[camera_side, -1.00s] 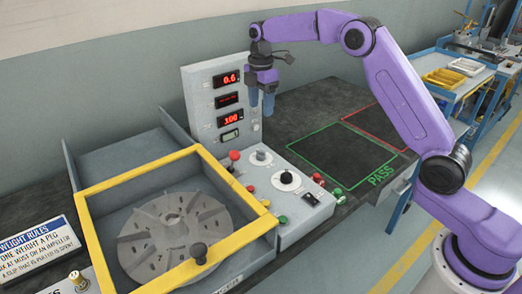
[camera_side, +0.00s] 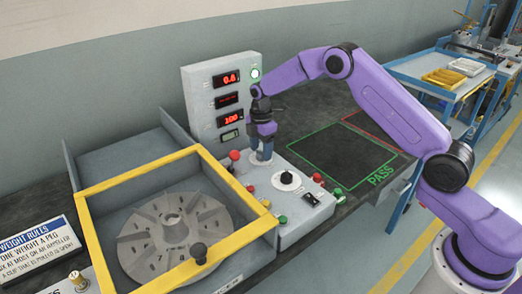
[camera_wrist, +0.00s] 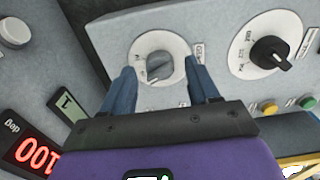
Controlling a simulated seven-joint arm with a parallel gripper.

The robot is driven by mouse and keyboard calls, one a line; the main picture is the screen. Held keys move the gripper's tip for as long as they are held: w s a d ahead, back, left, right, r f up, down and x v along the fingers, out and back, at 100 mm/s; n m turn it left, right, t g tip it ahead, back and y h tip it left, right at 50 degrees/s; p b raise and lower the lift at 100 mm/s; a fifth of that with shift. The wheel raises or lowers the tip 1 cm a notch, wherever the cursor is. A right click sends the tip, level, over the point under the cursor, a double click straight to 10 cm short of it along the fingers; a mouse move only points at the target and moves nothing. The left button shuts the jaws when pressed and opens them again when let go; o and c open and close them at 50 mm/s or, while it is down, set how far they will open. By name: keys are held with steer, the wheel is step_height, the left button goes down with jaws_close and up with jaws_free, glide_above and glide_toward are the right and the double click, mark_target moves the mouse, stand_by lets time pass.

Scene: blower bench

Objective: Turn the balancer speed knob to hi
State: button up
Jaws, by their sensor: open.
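A grey knob (camera_wrist: 160,66) on a round white dial shows between my fingers in the wrist view; its lettering is too blurred to read fully. In the side view my fingers cover most of it. A black pointer knob (camera_wrist: 270,52) on a larger white dial is to its right in the wrist view; it is in front of my gripper in the side view (camera_side: 287,177). I cannot tell from the lettering which is the speed knob. My gripper (camera_side: 262,154) is open, pointing down, with one finger (camera_wrist: 122,92) on each side of the grey knob. Contact is not clear.
The display panel (camera_side: 224,95) rises close behind my gripper. A red button (camera_side: 234,155) is close by. The yellow-framed guard (camera_side: 130,180) over the rotor is at front left. The green-outlined PASS area (camera_side: 340,155) at right is empty.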

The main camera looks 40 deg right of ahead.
steer(key=shift+f, duration=0.5)
steer(key=c, duration=1)
steer(key=shift+m, duration=0.3)
steer(key=m, duration=0.4)
steer(key=shift+m, duration=0.3)
steer(key=m, duration=0.4)
steer(key=shift+m, duration=0.3)
